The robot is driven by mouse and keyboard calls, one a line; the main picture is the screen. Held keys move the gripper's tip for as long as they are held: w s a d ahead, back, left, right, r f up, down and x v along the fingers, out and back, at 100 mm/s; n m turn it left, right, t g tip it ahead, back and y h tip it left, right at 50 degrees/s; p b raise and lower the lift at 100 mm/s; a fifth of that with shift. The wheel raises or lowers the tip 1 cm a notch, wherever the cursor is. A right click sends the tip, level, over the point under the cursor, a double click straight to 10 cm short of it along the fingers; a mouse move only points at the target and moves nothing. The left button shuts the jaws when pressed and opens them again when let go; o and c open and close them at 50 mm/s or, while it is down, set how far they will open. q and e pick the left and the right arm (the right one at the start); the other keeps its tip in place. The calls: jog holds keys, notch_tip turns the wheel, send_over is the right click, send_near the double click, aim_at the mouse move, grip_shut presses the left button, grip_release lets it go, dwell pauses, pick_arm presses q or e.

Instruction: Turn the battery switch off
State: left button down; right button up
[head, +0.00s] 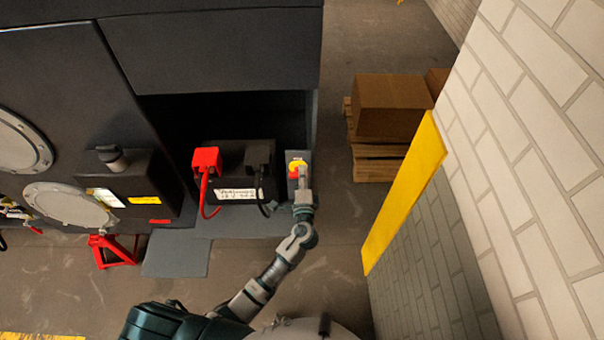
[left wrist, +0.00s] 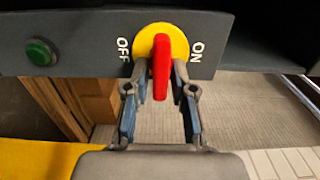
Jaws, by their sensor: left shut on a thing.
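The battery switch (head: 297,164) is a yellow disc with a red handle, mounted on a grey panel right of the battery. In the left wrist view the red handle (left wrist: 161,68) points down toward my gripper, with OFF to the left of the disc and ON to the right. My left gripper (head: 302,183) is at the switch and partly hides it in the head view. In the left wrist view its fingers (left wrist: 160,78) lie on either side of the handle, shut on it. My right gripper is not in view.
A black battery (head: 236,172) with a red terminal cover (head: 206,159) and cables stands left of the switch. A green button (left wrist: 40,52) is on the same panel. Cardboard boxes (head: 388,105) on a pallet, a yellow post (head: 405,190) and a brick wall (head: 540,120) are to the right.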

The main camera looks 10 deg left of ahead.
pick_arm(q)
jog(key=shift+d+f, duration=0.1)
jog(key=shift+f, duration=0.2)
jog(key=c, duration=1.2)
grip_release()
jog(key=shift+o, duration=0.2)
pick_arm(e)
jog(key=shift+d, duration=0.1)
pick_arm(q)
jog(key=shift+d+r, duration=0.1)
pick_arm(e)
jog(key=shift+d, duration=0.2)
pick_arm(q)
jog(key=v, duration=1.2)
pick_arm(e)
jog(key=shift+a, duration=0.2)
